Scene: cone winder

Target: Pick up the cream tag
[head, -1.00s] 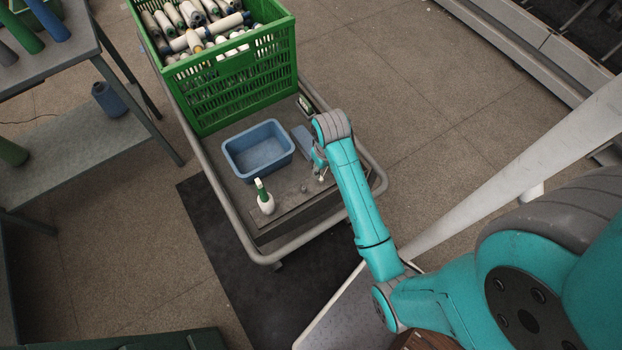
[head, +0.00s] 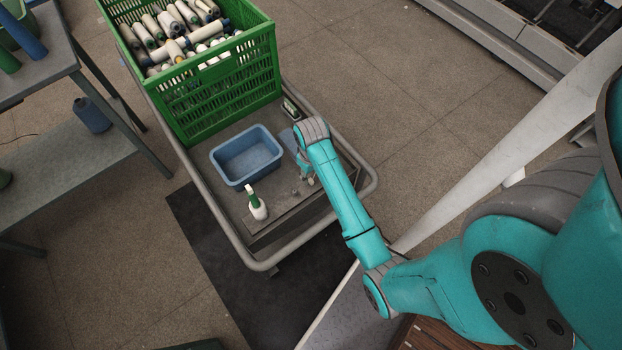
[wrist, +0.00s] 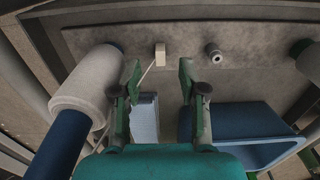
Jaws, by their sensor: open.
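The cream tag (wrist: 160,54) is a small pale block in the wrist view, with a thin pale string running down from it. It lies on the grey trolley deck, beyond my fingertips and roughly centred between them. My gripper (wrist: 159,76) is open, with one green finger on each side and nothing between the tips. In the head view my gripper (head: 305,168) is over the trolley's right part, mostly hidden by my arm. A small pale spot beside it may be the tag, but it is too small to tell.
A white cone on a blue tube (wrist: 80,90) lies close left of my gripper. A grey-blue block (wrist: 145,118) and a blue bin (wrist: 245,130) are nearer; a metal knob (wrist: 213,52) is right of the tag. A green-and-white bottle (head: 256,204) and a green crate (head: 222,88) share the trolley.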

